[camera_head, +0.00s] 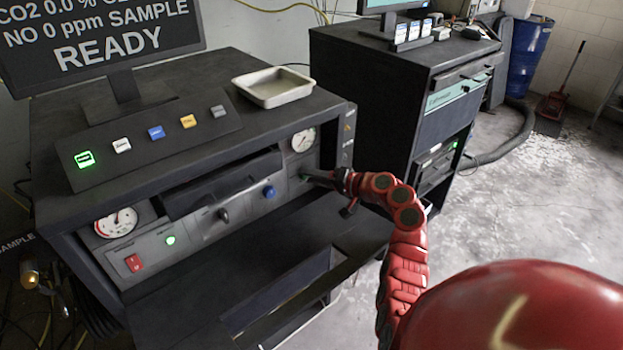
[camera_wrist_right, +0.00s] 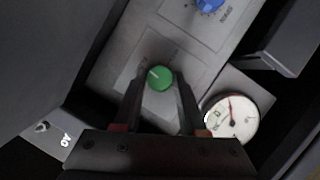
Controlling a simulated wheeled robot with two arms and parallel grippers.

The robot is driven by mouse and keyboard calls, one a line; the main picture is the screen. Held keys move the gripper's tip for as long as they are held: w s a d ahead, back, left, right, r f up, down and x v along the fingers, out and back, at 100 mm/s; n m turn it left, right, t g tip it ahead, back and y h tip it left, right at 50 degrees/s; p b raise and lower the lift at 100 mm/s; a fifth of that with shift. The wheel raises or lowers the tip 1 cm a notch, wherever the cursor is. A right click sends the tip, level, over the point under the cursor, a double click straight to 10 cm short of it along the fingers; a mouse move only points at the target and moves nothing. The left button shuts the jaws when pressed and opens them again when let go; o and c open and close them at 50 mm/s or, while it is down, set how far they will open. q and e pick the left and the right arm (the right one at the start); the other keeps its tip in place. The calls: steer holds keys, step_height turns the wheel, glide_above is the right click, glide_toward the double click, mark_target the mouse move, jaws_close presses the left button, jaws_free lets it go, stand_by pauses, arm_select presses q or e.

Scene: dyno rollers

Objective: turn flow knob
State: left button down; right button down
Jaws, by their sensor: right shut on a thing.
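A round green knob (camera_wrist_right: 160,77) with a white pointer line sits on the grey front panel of the cabinet. In the right wrist view its pointer is toward the upper left. My right gripper (camera_wrist_right: 161,84) has its two dark fingers on either side of the green knob, shut on it. In the head view the right gripper (camera_head: 320,180) reaches the panel's right end, below the right gauge, and mostly hides the knob. A blue knob (camera_head: 269,192) is further left on the same panel; it also shows in the right wrist view (camera_wrist_right: 208,4). My left gripper is not in view.
A round gauge (camera_head: 303,140) is close to my right gripper. A dark drawer-like ledge (camera_head: 222,183) juts out above the panel's knobs. A dark lower shelf (camera_head: 270,245) extends below. A second cabinet (camera_head: 400,100) stands at the right.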

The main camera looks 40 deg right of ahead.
steer(key=shift+f, duration=0.1)
stand_by(0.5)
steer(key=shift+c, duration=2.3)
jaws_free()
steer(key=shift+d, duration=0.1)
steer(key=b+v, duration=0.2)
steer(key=v, duration=1.5)
steer(key=shift+s+d, duration=0.1)
steer(key=shift+s, duration=0.05)
